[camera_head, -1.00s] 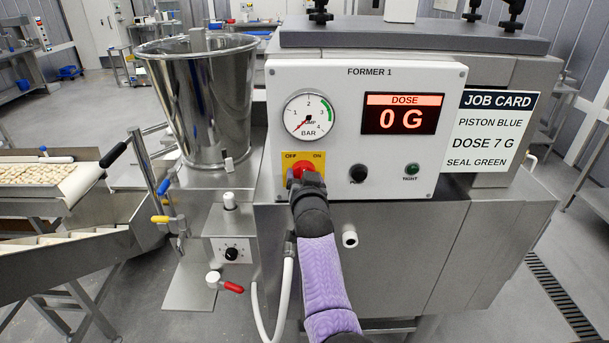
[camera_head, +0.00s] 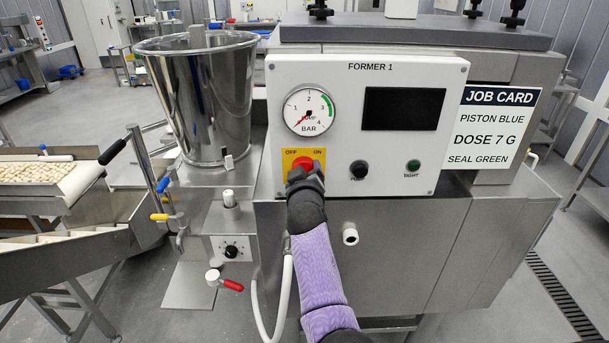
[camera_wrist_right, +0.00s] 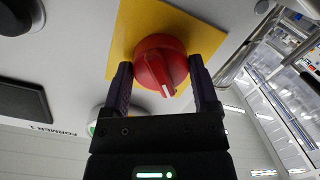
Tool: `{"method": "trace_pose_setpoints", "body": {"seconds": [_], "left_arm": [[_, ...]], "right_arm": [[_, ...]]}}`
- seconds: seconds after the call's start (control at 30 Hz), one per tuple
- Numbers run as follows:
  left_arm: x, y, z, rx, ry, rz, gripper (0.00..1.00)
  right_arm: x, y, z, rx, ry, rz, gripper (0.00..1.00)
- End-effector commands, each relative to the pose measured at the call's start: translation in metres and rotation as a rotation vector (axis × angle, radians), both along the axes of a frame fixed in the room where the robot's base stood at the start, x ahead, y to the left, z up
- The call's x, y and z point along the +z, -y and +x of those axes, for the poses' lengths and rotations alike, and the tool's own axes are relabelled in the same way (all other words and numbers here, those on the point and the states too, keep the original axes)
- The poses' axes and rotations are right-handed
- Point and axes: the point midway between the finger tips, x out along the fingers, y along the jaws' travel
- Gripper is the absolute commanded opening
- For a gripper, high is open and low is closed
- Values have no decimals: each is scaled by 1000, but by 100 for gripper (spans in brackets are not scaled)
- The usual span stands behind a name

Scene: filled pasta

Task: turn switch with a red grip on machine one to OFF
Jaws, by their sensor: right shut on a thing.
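The red grip of the switch (camera_head: 303,162) sits on a yellow plate (camera_head: 288,167) marked OFF at left and ON at right, on the FORMER 1 panel. My right gripper (camera_head: 304,178) is shut on the red grip and hides its lower part. In the right wrist view the red grip (camera_wrist_right: 158,62) is between the two fingers of my right gripper (camera_wrist_right: 162,82), with its white mark pointing down. The dose display (camera_head: 403,109) is dark. My left gripper is not in view.
A pressure gauge (camera_head: 309,111) is above the switch. A black button (camera_head: 359,169) and a green button (camera_head: 413,166) are to its right. A steel hopper (camera_head: 205,98) stands at left, and a job card (camera_head: 498,127) is at right.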

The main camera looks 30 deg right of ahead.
Motion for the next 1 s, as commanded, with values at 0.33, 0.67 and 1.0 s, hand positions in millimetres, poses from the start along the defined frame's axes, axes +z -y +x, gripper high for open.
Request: {"method": "trace_pose_setpoints", "body": {"seconds": [0.33,0.67,1.0], "left_arm": [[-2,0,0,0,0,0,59],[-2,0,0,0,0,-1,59],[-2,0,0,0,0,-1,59]], "right_arm": [[-2,0,0,0,-37,-53,18],[-2,0,0,0,-40,-56,18],[-1,0,0,0,-36,-55,100]]}}
